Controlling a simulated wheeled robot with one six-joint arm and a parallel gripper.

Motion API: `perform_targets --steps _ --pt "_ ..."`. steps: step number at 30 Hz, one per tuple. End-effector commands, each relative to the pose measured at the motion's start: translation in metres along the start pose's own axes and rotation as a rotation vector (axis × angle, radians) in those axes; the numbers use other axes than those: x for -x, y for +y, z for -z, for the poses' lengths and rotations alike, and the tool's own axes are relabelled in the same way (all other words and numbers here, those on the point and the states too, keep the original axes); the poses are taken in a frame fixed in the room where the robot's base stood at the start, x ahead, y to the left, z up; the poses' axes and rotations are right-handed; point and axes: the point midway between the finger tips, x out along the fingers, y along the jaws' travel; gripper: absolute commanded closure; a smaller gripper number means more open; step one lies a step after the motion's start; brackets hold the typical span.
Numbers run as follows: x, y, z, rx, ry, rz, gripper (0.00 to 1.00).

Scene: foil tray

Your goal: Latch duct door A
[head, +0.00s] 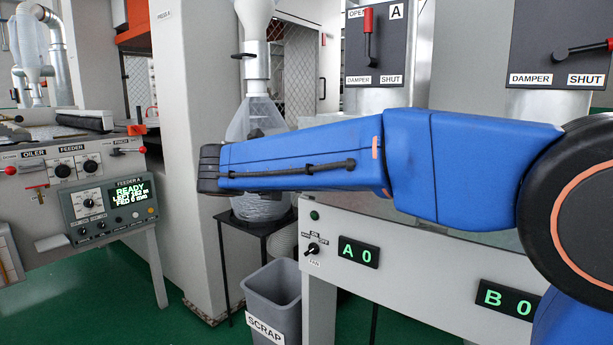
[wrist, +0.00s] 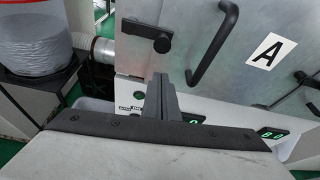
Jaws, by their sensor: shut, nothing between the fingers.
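Duct door A (wrist: 226,75) is a grey metal panel with a white A label (wrist: 271,50) in the wrist view. It carries a curved black pull handle (wrist: 214,45) and, near its upper left edge, a black latch bar (wrist: 143,31) with a round pivot at its right end. The bar lies roughly across, tilted slightly. Whether it catches the frame is unclear. My gripper (wrist: 161,82) is shut and empty, below the latch and left of the handle's lower end, apparently touching neither. In the head view my blue arm hides the door.
The damper A panel (head: 394,50) has its red-tipped lever (head: 368,37) upright, toward OPEN. Below are the fan switch (head: 312,249) and the A 0 display (head: 358,252). A scrap bin (head: 273,297) and a bagged container (head: 262,204) stand left of the cabinet.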

Motion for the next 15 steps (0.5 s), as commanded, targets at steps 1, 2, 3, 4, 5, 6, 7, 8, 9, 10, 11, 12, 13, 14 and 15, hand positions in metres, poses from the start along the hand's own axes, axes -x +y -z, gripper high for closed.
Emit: perform_targets --steps 1,2,3,4,5,6,7,8,9,10,11,12,13,14,15 --pt "0.000 0.003 0.005 0.003 0.000 0.000 1.00" --pt "0.007 0.003 0.004 0.002 0.000 -0.002 1.00" --pt "0.014 0.003 0.003 0.001 0.000 -0.002 1.00" --pt "0.019 0.003 0.003 0.001 0.000 -0.003 1.00" --pt "0.023 0.003 0.003 0.001 0.001 -0.003 1.00" --pt "0.030 0.003 0.004 0.001 0.001 -0.002 1.00" --pt "0.035 0.004 0.004 0.001 0.001 -0.002 1.00" --pt "0.040 0.004 0.004 0.002 0.000 -0.003 1.00" --pt "0.047 0.004 0.004 0.002 0.000 -0.002 1.00" --pt "0.052 0.004 0.004 0.002 0.000 -0.002 1.00" --pt "0.058 0.004 0.004 0.001 0.000 -0.003 1.00" --pt "0.064 0.004 0.003 0.001 0.000 -0.002 1.00" --pt "0.069 0.004 0.003 0.001 0.000 -0.002 1.00" --pt "0.074 0.005 0.004 0.002 0.000 -0.002 1.00" --pt "0.079 0.005 0.004 0.002 0.000 -0.002 1.00"
